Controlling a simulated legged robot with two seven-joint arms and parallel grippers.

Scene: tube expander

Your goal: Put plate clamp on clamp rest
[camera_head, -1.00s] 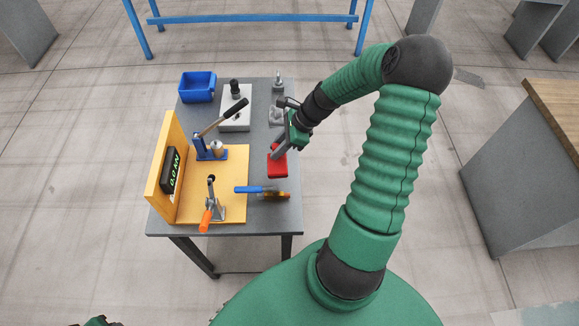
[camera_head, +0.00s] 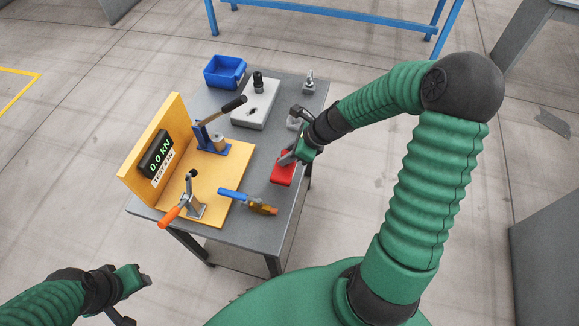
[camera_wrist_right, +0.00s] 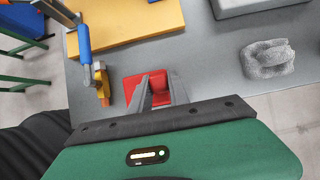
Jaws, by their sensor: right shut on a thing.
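A red block (camera_head: 283,170) lies at the right side of the grey bench top, and it also shows in the wrist view (camera_wrist_right: 158,82). My right gripper (camera_head: 287,158) is at the block, with its grey fingers (camera_wrist_right: 158,96) apart and the red showing between them. It appears shut on this block, though the contact is partly hidden. I cannot tell whether the red block is the plate clamp or its rest. My left gripper (camera_head: 133,281) is low at the left, empty of anything visible.
A blue-handled tool (camera_head: 234,195) lies just left of the red block. A grey lumpy piece (camera_wrist_right: 267,60) sits behind it. A yellow fixture (camera_head: 150,150) with a display, a grey block (camera_head: 254,112) and a blue bin (camera_head: 224,72) fill the left and back.

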